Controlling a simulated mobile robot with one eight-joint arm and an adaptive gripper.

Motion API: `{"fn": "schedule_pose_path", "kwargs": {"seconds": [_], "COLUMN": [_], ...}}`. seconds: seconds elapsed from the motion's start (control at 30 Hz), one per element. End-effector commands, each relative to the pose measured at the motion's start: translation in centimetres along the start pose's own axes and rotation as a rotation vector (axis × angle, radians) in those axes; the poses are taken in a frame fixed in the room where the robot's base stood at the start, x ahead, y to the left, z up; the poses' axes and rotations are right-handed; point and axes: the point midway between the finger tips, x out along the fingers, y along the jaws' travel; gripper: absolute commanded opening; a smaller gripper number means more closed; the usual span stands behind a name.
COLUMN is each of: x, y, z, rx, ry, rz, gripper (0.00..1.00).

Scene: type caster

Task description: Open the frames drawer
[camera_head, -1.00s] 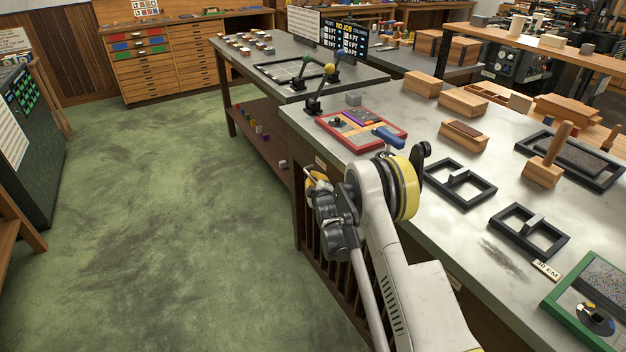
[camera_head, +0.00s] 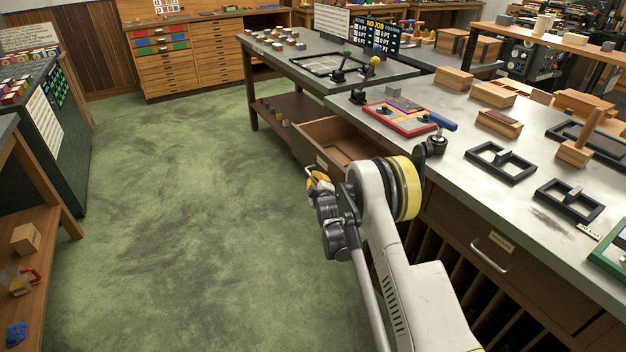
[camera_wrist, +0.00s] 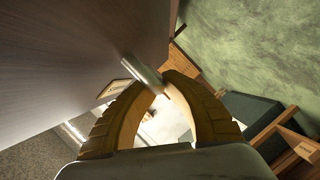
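A wooden drawer (camera_head: 342,140) stands pulled out from the near side of the grey-topped bench in the head view. The part of its inside that shows looks empty. A small label sits on its front; I cannot read it. My gripper (camera_head: 316,180) is just in front of the drawer front, partly hidden by my own arm. In the wrist view, the fingers of my gripper (camera_wrist: 168,82) close around a metal bar handle (camera_wrist: 142,72) on the dark drawer front (camera_wrist: 70,60). A label plate (camera_wrist: 113,88) shows beside the handle.
A second drawer (camera_head: 470,245) with a metal handle is shut, nearer along the same bench. Open green floor (camera_head: 190,200) lies to the left. A wooden shelf unit (camera_head: 45,260) stands at the left edge. Frames, blocks and a red tray (camera_head: 400,120) lie on the benchtop.

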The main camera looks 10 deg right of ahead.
Motion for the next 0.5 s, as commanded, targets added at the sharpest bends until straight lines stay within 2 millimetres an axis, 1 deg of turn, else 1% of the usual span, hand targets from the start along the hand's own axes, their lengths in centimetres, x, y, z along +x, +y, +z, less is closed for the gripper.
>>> {"fn": "schedule_pose_path", "kwargs": {"seconds": [0.23,0.3,0.33,0.37,0.5], "x": [0.02,0.02,0.02,0.02,0.01], "y": [-0.01,-0.01,-0.01,-0.01,0.00], "z": [0.01,0.02,0.02,0.02,0.02], "rx": [0.000,0.000,0.000,0.000,0.000], "ry": [0.000,0.000,0.000,0.000,0.000], "rz": [0.000,0.000,0.000,0.000,0.000], "gripper": [0.00,0.23,0.32,0.34,0.34]}}
